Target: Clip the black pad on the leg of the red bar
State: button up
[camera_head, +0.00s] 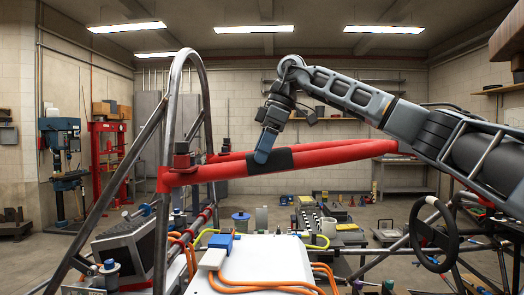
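The red bar (335,155) runs across the chassis from the left hoop to the right. It has a nearer leg and a farther leg (232,157) behind. The black pad (289,160) is a dark band at the nearer leg, left of the middle. It overlaps the bar, but I cannot tell whether it is clipped around it or only against it. My gripper (263,155) points down at the pad's left part, and its grey-blue finger overlaps the pad and bar. Only one finger shows clearly, so its opening and grip are hidden.
A grey tube hoop (176,95) rises left of my gripper. Below the bar are a white box (255,262) with orange cables and a dark monitor (125,252). A steering wheel (433,234) is at the right. The space above the bar's left half is open.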

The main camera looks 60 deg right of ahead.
jog(key=shift+o, duration=0.5)
jog(key=shift+r, duration=0.1)
jog(key=b+v, duration=0.1)
jog(key=v, duration=0.6)
jog(key=shift+s+r, duration=0.15)
jog(key=shift+r, duration=0.1)
jog(key=shift+d, duration=0.1)
